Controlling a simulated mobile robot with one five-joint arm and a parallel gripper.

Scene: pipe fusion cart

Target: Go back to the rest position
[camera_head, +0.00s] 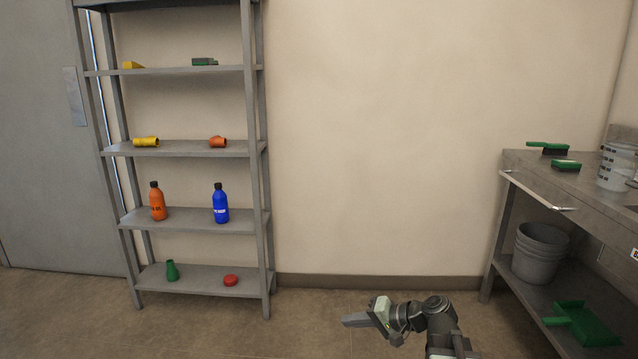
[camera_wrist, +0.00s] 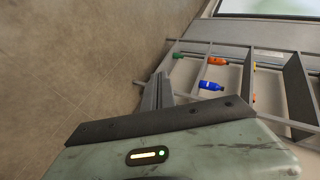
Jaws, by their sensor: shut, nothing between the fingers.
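My gripper (camera_head: 352,321) shows at the bottom of the head view, out over the floor and pointing left. Its fingers are shut together with nothing between them. In the wrist view the closed gripper (camera_wrist: 158,92) points up the picture, with brown floor to its left and the shelf rack beyond it to the right. My gripper touches nothing.
A grey shelf rack (camera_head: 185,150) stands at left with an orange bottle (camera_head: 157,203), a blue bottle (camera_head: 220,205), and small coloured parts. Floor between is clear.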

